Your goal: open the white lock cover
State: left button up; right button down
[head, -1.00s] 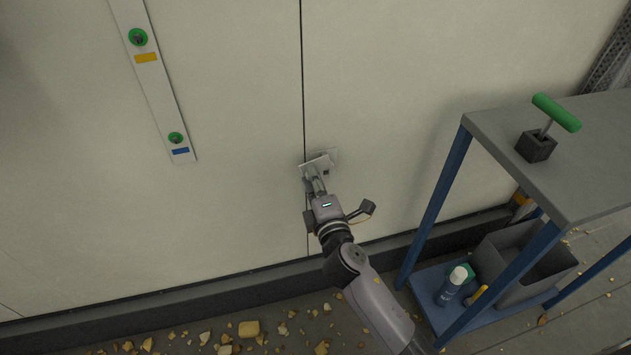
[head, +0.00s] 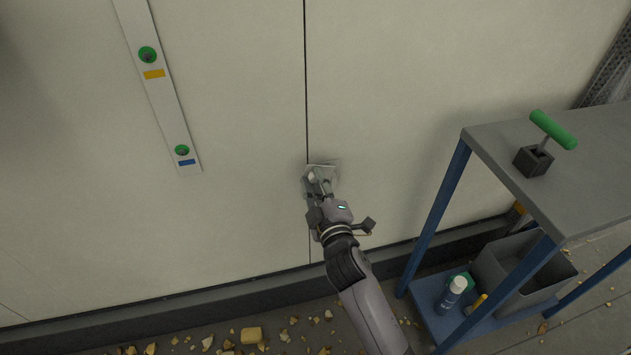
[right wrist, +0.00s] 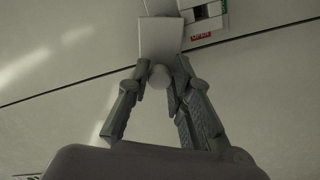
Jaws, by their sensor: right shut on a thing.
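The white lock cover (head: 325,168) is on the pale wall panel beside the vertical seam. In the right wrist view the cover (right wrist: 160,38) shows as a light plate, with a rounded pale part at its near edge between my fingers. My right gripper (right wrist: 160,84) is shut on that part; in the head view the right gripper (head: 312,187) hides some of the cover. Beside the cover, part of the lock (right wrist: 205,22) shows, with dark openings and a small red and green label. The cover's exact angle is hard to tell. My left gripper is not in view.
A grey-topped table (head: 560,150) with blue legs stands at right, bearing a green T-handle (head: 553,129) in a dark block. A grey bin (head: 520,275) and a bottle (head: 452,294) are on its lower shelf. Yellowish chunks (head: 251,335) litter the floor.

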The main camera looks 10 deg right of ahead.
dwell(0.4)
jog(key=c, duration=1.4)
grip_release()
jog(key=s, duration=1.2)
jog(key=shift+d, duration=0.25)
